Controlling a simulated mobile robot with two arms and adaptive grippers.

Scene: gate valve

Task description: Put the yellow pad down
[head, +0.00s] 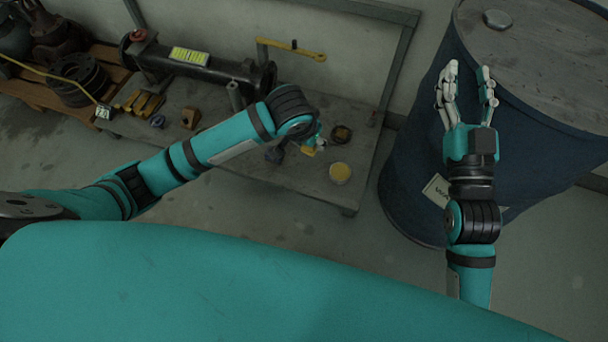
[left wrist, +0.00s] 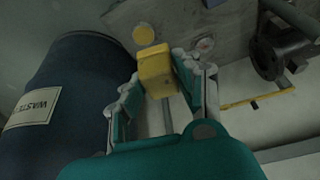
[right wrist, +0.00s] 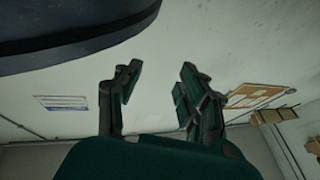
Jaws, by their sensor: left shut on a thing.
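The yellow pad (left wrist: 157,74) is a small yellow block between the fingers of my left gripper (left wrist: 158,80) in the left wrist view. The gripper is shut on it. In the head view the pad (head: 308,151) is a small yellow patch, mostly hidden by my left arm, over the grey workbench (head: 300,190). Whether it touches the bench top I cannot tell. My right gripper (head: 467,75) is open and empty in front of the blue drum. Its spread fingers (right wrist: 153,85) also show in the right wrist view, with nothing between them.
A round yellow-topped tin (head: 340,173) stands near the pad, with a small dark round part (head: 341,134) behind it. A flanged pipe (head: 195,64) and yellow blocks (head: 145,103) occupy the bench's left. The blue drum (head: 420,150) stands right.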

